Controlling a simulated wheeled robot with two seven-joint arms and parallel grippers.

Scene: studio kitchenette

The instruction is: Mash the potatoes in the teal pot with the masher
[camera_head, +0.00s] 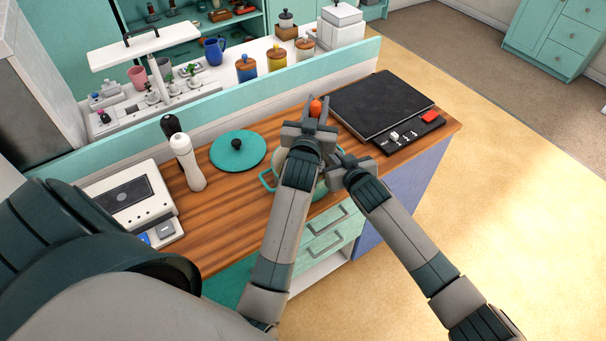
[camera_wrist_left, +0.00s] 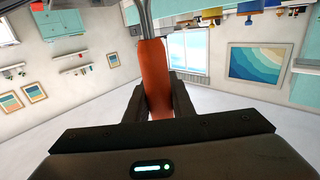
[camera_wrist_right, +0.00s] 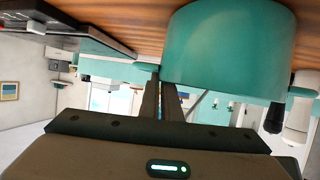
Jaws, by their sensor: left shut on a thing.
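The masher's orange handle (camera_head: 315,107) stands up between the fingers of my left gripper (camera_head: 309,124), which is shut on it. The left wrist view shows the orange handle (camera_wrist_left: 153,75) between the fingers, with metal rods at its top edge; the masher's head is out of sight. The teal pot (camera_wrist_right: 228,50) stands on the wooden counter. In the head view my arms hide most of it; its left handle (camera_head: 267,180) shows. My right gripper (camera_wrist_right: 166,92) is at the pot's side, fingers close together. Its hold on the pot's far handle is unclear. The potatoes are hidden.
A teal lid (camera_head: 238,151) lies left of the pot. A white pepper mill (camera_head: 188,163) and a dark one stand beyond it, near a kitchen scale (camera_head: 135,203). A black cooktop (camera_head: 380,104) lies right of the pot. A low teal ledge runs behind the counter.

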